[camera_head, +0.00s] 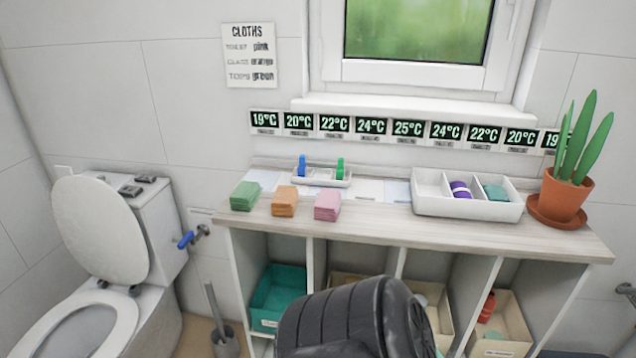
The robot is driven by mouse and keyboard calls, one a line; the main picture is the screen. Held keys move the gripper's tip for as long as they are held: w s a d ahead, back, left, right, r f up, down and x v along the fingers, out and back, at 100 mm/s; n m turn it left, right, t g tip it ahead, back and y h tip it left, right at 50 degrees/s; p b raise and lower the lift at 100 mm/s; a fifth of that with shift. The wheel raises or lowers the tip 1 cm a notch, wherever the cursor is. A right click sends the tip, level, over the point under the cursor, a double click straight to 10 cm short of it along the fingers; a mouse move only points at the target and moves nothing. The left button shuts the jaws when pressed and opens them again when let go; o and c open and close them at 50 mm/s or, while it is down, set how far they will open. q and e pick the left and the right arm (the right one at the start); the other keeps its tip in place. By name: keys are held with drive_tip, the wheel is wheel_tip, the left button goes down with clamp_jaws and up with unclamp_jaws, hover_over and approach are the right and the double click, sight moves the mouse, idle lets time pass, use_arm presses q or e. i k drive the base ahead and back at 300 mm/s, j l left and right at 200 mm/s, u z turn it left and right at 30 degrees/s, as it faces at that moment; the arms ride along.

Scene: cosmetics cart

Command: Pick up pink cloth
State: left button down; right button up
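A folded pink cloth stack (327,205) sits near the front edge of the wooden counter (400,224). An orange cloth stack (285,201) is to its left, and a green cloth stack (245,196) is at the far left of the row. The stacks stand apart from each other. A dark, ribbed rounded shape at the bottom middle covers part of the shelf below the counter; I cannot tell for sure what it is. Neither of my grippers shows in the head view.
Behind the cloths is a small white tray (322,181) with blue and green items. A white divided box (427,205) and a potted plant (565,195) stand to the right. A toilet (98,230) is at left. A cloth sign (249,54) hangs on the wall.

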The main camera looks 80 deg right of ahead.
sight(327, 207)
drive_tip(key=z, duration=2.55)
drive_tip(key=u, duration=1.55)
drive_tip(key=z, duration=1.55)
drive_tip(key=i+j+z, duration=0.1)
drive_tip(key=i+j, duration=0.15)
drive_tip(key=i+j+z, duration=0.1)
drive_tip(key=j, duration=0.35)
drive_tip(key=i+j+z, duration=0.15)
drive_tip(key=i+j, duration=0.15)
drive_tip(key=i+j+z, duration=0.1)
drive_tip(key=j, duration=0.4)
drive_tip(key=i, duration=0.1)
